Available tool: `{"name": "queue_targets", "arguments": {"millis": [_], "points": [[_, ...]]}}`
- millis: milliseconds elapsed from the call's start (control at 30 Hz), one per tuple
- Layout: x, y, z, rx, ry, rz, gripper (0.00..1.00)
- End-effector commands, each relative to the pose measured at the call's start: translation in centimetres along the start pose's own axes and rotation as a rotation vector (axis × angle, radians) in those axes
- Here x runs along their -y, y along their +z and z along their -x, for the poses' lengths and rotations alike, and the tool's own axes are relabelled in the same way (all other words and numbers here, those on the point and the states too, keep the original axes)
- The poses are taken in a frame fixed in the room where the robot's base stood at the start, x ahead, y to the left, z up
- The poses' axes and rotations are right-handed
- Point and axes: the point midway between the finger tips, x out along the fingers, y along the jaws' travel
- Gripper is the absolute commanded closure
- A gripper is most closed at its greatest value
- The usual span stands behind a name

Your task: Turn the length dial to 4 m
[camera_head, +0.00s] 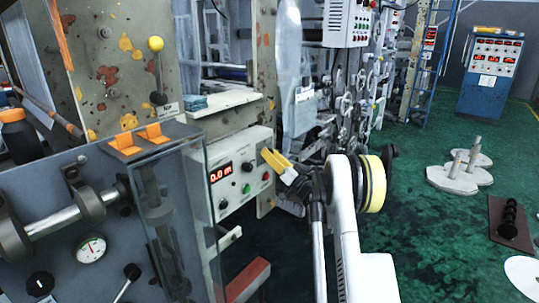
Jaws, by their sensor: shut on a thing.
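The white control panel (238,165) is on the machine's front, left of centre. Its red display (220,172) appears to read 0.0 m. A black knob (247,167), a green button (246,189) and a red button (266,176) show on its face. My gripper (268,155), with yellow fingers, reaches in from the right to the panel's upper right part. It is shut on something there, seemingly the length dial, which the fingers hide. Dial markings are too small to read.
A grey machine housing with a gauge (91,248) and a clear guard (170,215) stands at the left. A yellow-ball lever (156,44) is above. A red-topped block (248,279) sits below the panel.

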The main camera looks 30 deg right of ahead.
Motion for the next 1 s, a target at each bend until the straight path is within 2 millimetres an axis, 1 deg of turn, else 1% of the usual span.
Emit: {"name": "queue_targets", "arguments": {"millis": [300,500,700,1000], "points": [[-0.07,-0.09,-0.09,-0.001,-0.101,0.245,0.99],[-0.06,-0.10,-0.07,0.000,-0.145,0.354,0.99],[-0.04,-0.09,-0.09,-0.001,-0.172,0.417,0.99],[0.02,-0.07,-0.09,0.000,-0.184,0.445,0.99]]}}
